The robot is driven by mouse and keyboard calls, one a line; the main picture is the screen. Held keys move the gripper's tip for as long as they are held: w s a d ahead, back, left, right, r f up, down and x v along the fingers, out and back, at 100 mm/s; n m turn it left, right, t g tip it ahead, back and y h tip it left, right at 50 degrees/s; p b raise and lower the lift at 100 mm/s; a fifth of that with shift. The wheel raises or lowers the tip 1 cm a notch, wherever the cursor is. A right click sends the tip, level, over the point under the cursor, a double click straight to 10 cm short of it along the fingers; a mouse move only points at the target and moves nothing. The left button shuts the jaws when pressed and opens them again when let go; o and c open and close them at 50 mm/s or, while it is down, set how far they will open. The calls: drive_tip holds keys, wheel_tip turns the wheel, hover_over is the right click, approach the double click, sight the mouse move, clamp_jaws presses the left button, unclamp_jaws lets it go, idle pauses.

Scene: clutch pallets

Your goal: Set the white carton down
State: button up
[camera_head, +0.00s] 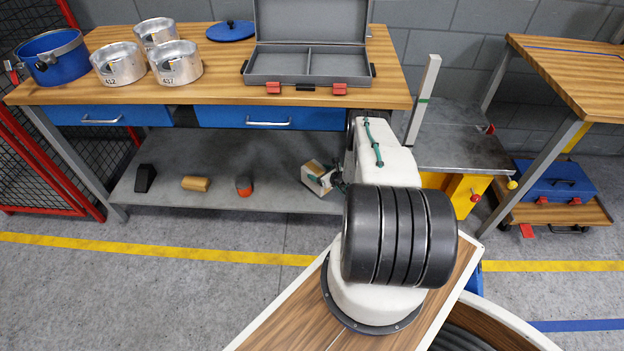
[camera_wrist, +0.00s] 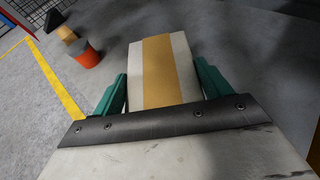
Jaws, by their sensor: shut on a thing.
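The white carton (camera_wrist: 182,64) has a broad tan stripe and sits between the green fingers of my gripper (camera_wrist: 160,78) in the wrist view. The gripper is shut on it. In the head view the carton (camera_head: 314,182) is tilted at the right part of the bench's grey lower shelf (camera_head: 215,150). I cannot tell whether the carton touches the shelf.
An orange and dark cup-like thing (camera_head: 244,186), a tan block (camera_head: 196,184) and a black block (camera_head: 145,178) stand to the left on the lower shelf. The wooden benchtop (camera_head: 225,88) is above. Bare shelf lies between the orange thing and the carton.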

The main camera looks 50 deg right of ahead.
drive_tip(key=shift+f, duration=2.55)
drive_tip(key=shift+f, duration=0.2)
drive_tip(key=o, duration=1.7)
drive_tip(key=shift+o, duration=0.2)
drive_tip(key=shift+r, duration=0.2)
drive_tip(key=v, duration=1.2)
